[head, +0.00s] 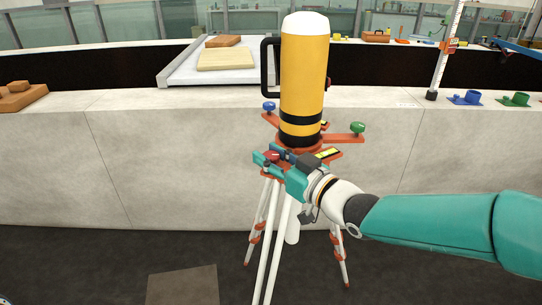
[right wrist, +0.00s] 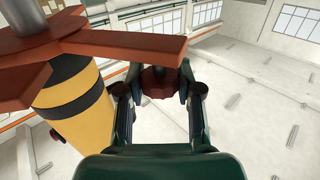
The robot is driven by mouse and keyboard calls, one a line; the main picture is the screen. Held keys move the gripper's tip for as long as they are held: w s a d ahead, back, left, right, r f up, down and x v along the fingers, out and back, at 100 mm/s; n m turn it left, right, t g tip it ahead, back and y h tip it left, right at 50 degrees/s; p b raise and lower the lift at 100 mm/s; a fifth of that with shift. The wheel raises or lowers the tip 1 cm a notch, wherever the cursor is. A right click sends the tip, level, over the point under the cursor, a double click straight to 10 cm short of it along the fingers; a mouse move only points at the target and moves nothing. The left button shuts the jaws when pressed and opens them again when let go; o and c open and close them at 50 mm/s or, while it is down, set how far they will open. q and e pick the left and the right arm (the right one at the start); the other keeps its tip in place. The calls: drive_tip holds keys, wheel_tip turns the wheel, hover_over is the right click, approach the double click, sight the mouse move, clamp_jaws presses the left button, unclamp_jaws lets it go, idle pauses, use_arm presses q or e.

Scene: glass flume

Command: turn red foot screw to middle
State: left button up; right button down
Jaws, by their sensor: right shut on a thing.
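A yellow cylindrical instrument (head: 303,80) with black bands and a white top stands upright on a red-orange three-armed base (head: 330,139) on a tripod (head: 270,225). The red foot screw (head: 272,155) is on the arm nearest me; its dark red knob (right wrist: 160,84) also shows in the right wrist view. My right gripper (head: 268,160) reaches in from the right, its fingers closed around this knob, one on each side. The fingers partly hide the screw in the head view. In the right wrist view the gripper (right wrist: 160,88) shows the knob between its fingertips. My left gripper is out of view.
A blue foot screw (head: 268,106) and a green foot screw (head: 358,127) sit on the other arms. A pale stone wall (head: 140,150) stands close behind the tripod. A tray (head: 190,73) with boards lies beyond it.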

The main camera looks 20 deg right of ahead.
drive_tip(key=shift+n+g+y, duration=0.3)
drive_tip(key=shift+n+y, duration=0.1)
drive_tip(key=shift+y, duration=0.2)
drive_tip(key=c, duration=0.7)
unclamp_jaws()
drive_tip(key=shift+c, duration=0.2)
drive_tip(key=v, duration=1.2)
drive_tip(key=shift+a, duration=0.15)
